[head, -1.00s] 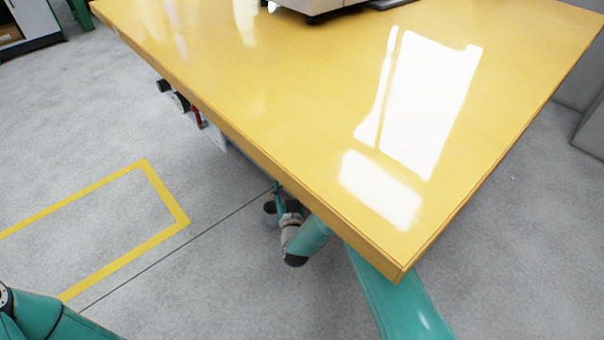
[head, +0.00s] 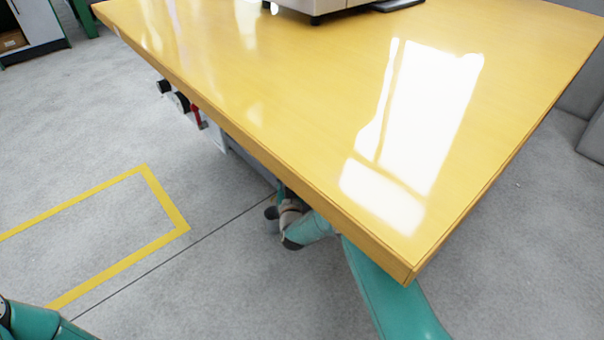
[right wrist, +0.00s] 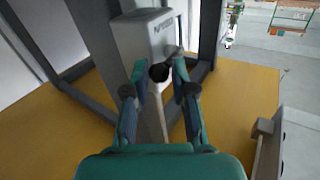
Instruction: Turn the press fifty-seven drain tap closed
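In the right wrist view, a dark knob (right wrist: 159,72) sits in front of a grey box (right wrist: 142,42) with dark lettering. It looks like the tap's handle, but no number is legible. My right gripper (right wrist: 159,80) is open, with one finger on each side of the knob; I see no clear contact. In the head view my right arm reaches beneath the table edge, and its gripper is mostly hidden there. Only a piece of my left arm shows at the lower left of the head view; its gripper is out of view.
A glossy yellow table (head: 290,90) fills the head view. A red part (head: 196,115) and a dark round fitting (head: 181,102) stick out below its left edge. A grey machine base (head: 320,8) stands on top. Floor with a yellow line (head: 165,200) is clear at left.

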